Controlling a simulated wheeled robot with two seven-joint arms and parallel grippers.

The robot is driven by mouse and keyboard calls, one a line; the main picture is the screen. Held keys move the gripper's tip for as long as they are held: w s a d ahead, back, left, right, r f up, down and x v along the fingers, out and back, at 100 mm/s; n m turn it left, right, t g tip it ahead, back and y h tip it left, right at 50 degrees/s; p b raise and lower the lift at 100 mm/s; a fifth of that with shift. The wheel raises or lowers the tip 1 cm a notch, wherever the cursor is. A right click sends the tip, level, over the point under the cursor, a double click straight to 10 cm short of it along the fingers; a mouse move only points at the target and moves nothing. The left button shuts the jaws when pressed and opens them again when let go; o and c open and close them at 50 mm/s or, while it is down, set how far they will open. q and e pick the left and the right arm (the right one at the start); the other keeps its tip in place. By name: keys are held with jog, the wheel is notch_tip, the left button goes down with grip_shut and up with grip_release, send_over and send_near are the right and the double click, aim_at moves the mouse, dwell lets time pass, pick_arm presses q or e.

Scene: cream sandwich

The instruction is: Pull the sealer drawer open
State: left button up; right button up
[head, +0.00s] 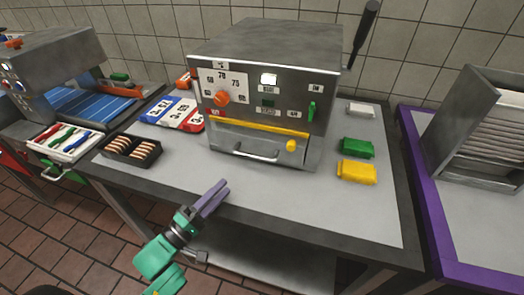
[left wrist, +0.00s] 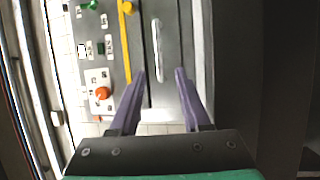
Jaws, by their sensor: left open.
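The sealer (head: 265,85) is a grey metal box on the table, with an orange dial, a green switch and a yellow strip across its front. Its drawer front (head: 225,139) lies below the strip and looks closed. The drawer carries a light bar handle (head: 256,155) and a yellow knob (head: 291,145). My left gripper (head: 222,186) is open and empty, in front of the drawer and apart from the handle. In the left wrist view, the handle (left wrist: 158,48) lies beyond the gap between the two purple fingers (left wrist: 161,72). My right gripper is not in view.
A green block (head: 357,148) and a yellow block (head: 357,172) sit right of the sealer. A dark tray (head: 113,146) and price cards (head: 172,113) are on the left. A black lever (head: 364,28) rises at the sealer's right. The table front (head: 310,205) is clear.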

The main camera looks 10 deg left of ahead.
pick_arm(q)
jog(key=p, duration=0.1)
send_near(253, 155)
jog(key=x, duration=0.3)
jog(key=shift+f, duration=0.15)
jog(key=x, duration=0.7)
jog(key=shift+f+p, duration=0.2)
jog(key=shift+p, duration=0.1)
grip_shut()
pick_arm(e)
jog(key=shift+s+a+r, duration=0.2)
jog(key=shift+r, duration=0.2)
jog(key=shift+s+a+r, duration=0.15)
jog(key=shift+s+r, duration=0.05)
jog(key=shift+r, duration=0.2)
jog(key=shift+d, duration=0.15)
